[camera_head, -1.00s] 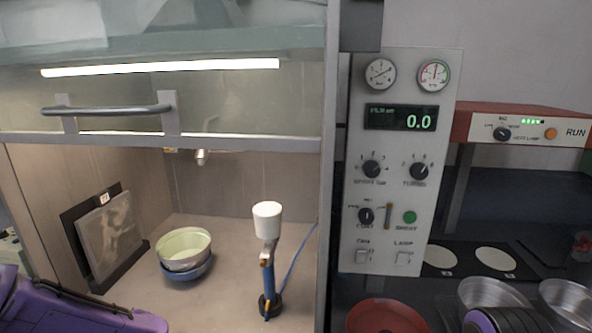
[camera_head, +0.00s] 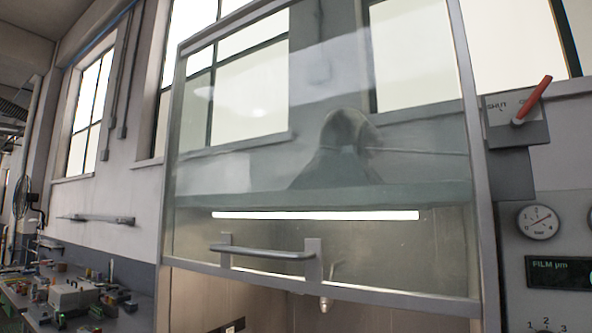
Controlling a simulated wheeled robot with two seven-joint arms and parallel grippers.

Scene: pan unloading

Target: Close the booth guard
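The booth guard (camera_head: 390,258) is a clear pane in a grey metal frame across the front of the booth. Its grey bar handle (camera_head: 262,254) is near its lower edge at the left. The guard is raised: below its bottom rail the booth front is open, showing the brown inner wall (camera_head: 380,315) and a small nozzle (camera_head: 325,303). Neither of my grippers shows in the head view.
A lit lamp strip (camera_head: 315,215) shows behind the pane. A cluttered workbench (camera_head: 75,300) stands at the left.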

